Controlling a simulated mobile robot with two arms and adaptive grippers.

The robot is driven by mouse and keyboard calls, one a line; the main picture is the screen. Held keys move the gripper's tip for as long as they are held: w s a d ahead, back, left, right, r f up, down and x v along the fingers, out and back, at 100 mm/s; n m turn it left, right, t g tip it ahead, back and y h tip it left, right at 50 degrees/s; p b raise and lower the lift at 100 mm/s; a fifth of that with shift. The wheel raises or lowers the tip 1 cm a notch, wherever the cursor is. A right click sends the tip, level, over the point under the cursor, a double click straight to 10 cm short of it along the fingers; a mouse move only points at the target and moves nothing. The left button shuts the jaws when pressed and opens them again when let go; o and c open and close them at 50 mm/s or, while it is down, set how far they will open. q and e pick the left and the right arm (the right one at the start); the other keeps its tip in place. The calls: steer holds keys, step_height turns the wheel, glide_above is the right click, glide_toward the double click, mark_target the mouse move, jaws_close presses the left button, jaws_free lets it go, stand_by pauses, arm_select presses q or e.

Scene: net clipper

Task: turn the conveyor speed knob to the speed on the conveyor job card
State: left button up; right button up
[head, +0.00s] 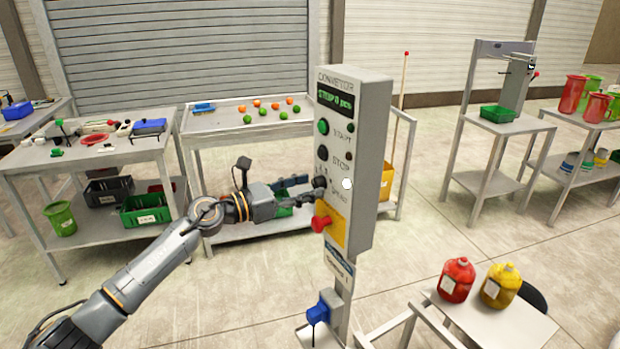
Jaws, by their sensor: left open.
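The grey conveyor control box (370,150) stands upright on a post in the middle of the head view. Its green display (336,101) seems to read "STOP 0 pcs". The dark speed knob (320,183) is low on its front face, below the black STOP button (322,153). My left gripper (312,193) comes in from the left and is open at the knob. I cannot tell whether the fingers touch it, and they partly hide its dial marks. A small label (339,263) hangs below the box; its text is too small to read fully. My right gripper is not in view.
A red emergency button (320,223) on a yellow plate sits just below the knob. The green START button (322,127) is above. A blue device (318,312) is on the post. Red and yellow jugs (456,279) stand at lower right. A table with fruit (220,123) is behind.

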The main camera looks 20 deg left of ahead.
arm_select(q)
steer(key=shift+w+d, duration=0.5)
jaws_close()
steer(key=shift+n+p, duration=0.3)
steer(key=n+p, duration=0.2)
steer(key=n, duration=0.2)
steer(key=shift+r, duration=0.15)
steer(key=shift+n+p, duration=0.95)
steer(key=shift+n, duration=0.65)
